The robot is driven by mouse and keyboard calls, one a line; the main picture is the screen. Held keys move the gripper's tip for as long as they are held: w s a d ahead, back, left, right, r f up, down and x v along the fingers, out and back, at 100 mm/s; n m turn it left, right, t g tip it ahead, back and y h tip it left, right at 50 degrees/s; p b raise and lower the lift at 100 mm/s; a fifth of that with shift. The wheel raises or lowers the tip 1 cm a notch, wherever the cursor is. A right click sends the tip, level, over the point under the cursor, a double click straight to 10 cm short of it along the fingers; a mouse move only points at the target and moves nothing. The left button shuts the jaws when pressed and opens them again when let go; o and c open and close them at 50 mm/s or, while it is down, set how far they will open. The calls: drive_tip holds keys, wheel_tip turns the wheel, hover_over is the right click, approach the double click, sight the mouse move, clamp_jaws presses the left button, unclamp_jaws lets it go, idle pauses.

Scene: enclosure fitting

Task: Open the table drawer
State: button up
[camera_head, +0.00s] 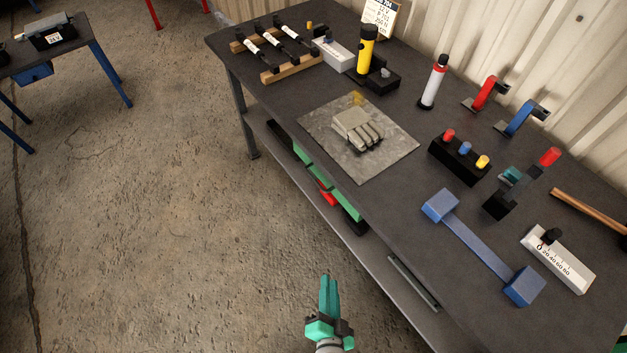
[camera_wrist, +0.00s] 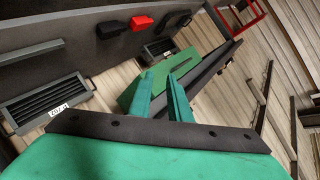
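The grey work table (camera_head: 395,225) runs along the right of the head view. A slim metal bar handle (camera_head: 414,283) sits at its near edge, at the lower right. The drawer front below it is hardly visible from above, and I cannot see any drawer pulled out. My green gripper (camera_head: 326,282) is at the bottom middle, left of the handle and apart from it, over the floor side. Its two fingers also show in the wrist view (camera_wrist: 158,82), with a narrow gap between them and nothing held. The handle is not clear in the wrist view.
A blue double-ended tool (camera_head: 478,246) and a white gauge box (camera_head: 557,258) lie on the table near the handle. A grey mat (camera_head: 318,125) with gloves lies further back. A lower shelf (camera_head: 300,185) holds a green tool.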

drive_tip(key=w+f+m+y, duration=0.25)
drive_tip(key=w+m, duration=0.35)
drive_tip(key=w, duration=0.7)
drive_tip(key=m+y, duration=0.2)
drive_tip(key=m, duration=0.4)
approach(315, 180)
drive_tip(key=shift+t, duration=0.4)
drive_tip(key=x, duration=0.3)
drive_tip(key=f+x, duration=0.1)
drive_tip(key=x, duration=0.6)
drive_tip(key=shift+f, duration=0.15)
drive_tip(key=shift+a, duration=0.1)
clamp_jaws()
